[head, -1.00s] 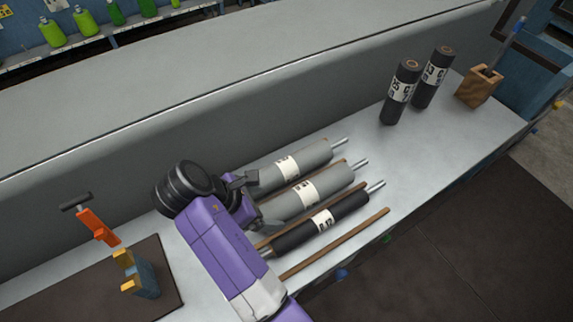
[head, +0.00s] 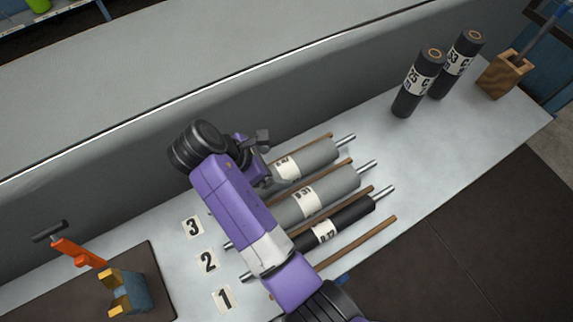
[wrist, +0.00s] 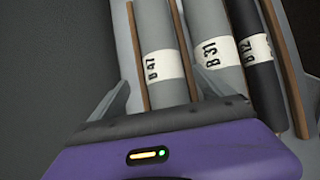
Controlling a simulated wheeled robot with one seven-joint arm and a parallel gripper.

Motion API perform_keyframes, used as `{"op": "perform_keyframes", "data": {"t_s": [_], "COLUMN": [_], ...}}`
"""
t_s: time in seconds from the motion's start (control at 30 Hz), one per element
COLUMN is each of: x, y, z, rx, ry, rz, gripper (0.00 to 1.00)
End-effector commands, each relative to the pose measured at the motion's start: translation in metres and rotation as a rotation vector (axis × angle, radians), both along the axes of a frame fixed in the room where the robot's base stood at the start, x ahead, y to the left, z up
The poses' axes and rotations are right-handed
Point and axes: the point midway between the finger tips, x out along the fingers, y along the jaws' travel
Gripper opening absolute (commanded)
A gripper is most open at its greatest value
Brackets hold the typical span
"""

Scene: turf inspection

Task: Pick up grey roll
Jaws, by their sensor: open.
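Two grey rolls and a black roll lie side by side on the bench, with metal rod ends. The far grey roll B 47 (head: 318,154) also shows in the wrist view (wrist: 154,30), running between my finger tips. The middle grey roll B 31 (head: 335,187) lies beside it, also in the wrist view (wrist: 203,20). The black roll B 12 (head: 350,213) is nearest the front. My gripper (head: 264,158) is open and empty at the left part of roll B 47; its fingers show in the wrist view (wrist: 158,85).
Thin wooden strips (head: 358,243) lie between and beside the rolls. Number labels 3, 2 and 1 (head: 208,262) are left of them. Two dark rolls (head: 417,85) stand upright at the back right, near a wooden holder (head: 505,75). A grey wall (head: 300,95) runs behind.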

Motion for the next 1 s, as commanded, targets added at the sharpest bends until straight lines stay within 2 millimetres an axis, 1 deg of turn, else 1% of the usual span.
{"op": "perform_keyframes", "data": {"t_s": [0.27,0.4,0.67,0.7,0.87,1.0], "x": [0.004,0.010,0.012,0.011,0.011,0.011], "y": [-0.020,-0.026,-0.027,-0.027,-0.027,-0.027], "z": [-0.029,-0.042,-0.046,-0.046,-0.046,-0.046], "rx": [-0.002,-0.002,0.000,0.000,0.000,0.000], "ry": [0.003,0.001,0.000,0.000,0.000,0.000], "rz": [-0.001,-0.001,-0.001,-0.001,-0.001,-0.001], "gripper": [0.91,0.91,0.91,0.89,0.57,0.30]}}
